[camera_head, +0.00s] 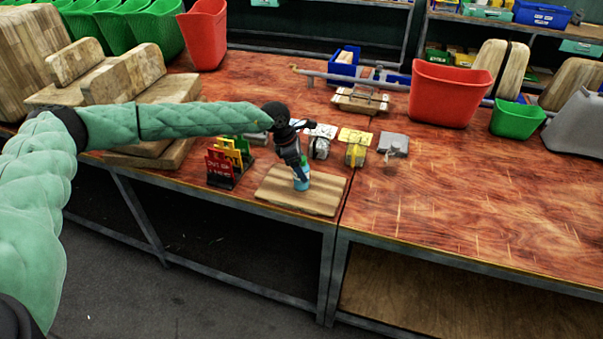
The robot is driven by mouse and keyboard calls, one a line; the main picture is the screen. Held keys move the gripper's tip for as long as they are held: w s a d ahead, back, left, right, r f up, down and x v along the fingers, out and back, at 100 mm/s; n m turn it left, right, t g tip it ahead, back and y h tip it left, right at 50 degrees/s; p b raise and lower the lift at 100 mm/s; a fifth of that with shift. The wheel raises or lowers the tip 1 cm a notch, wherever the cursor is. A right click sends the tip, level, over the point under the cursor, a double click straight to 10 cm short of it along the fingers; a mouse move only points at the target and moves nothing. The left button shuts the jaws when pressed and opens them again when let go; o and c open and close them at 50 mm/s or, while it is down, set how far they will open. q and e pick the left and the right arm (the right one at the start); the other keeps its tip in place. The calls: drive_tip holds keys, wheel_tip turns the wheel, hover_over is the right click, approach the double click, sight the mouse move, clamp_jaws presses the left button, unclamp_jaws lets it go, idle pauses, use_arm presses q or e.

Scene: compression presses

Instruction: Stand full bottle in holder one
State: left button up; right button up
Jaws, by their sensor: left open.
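A small teal-blue bottle (302,183) stands upright on a striped wooden board (310,202) near the table's front edge. My left gripper (299,168) comes down from above at the bottle's upper part and hides some of it. Its jaws are open; I cannot tell whether they touch the bottle. Behind the board stand a whitish block-like item (320,147), a yellow-topped one (356,152) and a grey one (393,145). I cannot tell which of them, if any, is holder one. My right gripper is not in view.
A red and yellow sign rack (222,168) stands left of the board. Stacked wooden blocks (120,80) fill the table's left. A red bin (445,95) and a green bin (517,121) stand at the back right. The right front table is clear.

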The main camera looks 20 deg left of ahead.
use_arm(q)
drive_tip(key=shift+f, duration=0.15)
drive_tip(key=shift+c, duration=0.4)
drive_tip(key=c, duration=1.2)
